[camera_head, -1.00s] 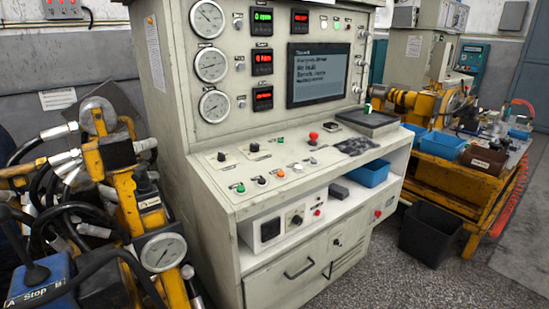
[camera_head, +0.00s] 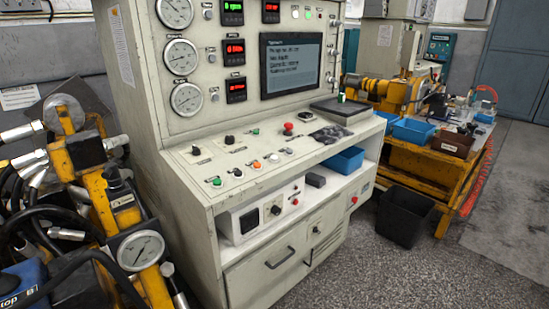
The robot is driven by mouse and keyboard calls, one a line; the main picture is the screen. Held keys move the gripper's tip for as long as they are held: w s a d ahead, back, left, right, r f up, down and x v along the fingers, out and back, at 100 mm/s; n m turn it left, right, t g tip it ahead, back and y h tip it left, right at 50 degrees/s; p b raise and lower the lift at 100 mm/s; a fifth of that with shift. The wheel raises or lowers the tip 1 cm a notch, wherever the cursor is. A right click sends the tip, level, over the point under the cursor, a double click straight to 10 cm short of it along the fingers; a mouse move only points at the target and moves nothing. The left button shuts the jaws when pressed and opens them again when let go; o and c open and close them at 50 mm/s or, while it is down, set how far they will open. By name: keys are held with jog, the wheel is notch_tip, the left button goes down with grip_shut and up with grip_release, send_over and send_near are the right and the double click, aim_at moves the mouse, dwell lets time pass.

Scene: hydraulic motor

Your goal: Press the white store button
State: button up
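The control console (camera_head: 200,235) stands in the middle of the view, with a sloping desk below its upright panel. A row of small buttons runs along the desk's front: a green button (camera_head: 217,182), a white button (camera_head: 238,173), an orange button (camera_head: 256,165) and further whitish buttons (camera_head: 273,158) to the right. The labels are too small to read, so I cannot tell which white one is the store button. My gripper is not in view.
A red mushroom knob (camera_head: 288,127) and black knobs (camera_head: 230,140) stand up from the desk. A yellow machine with hoses and a gauge (camera_head: 140,250) crowds the console's left side. A black bin (camera_head: 404,216) stands at right. The floor (camera_head: 370,270) in front is clear.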

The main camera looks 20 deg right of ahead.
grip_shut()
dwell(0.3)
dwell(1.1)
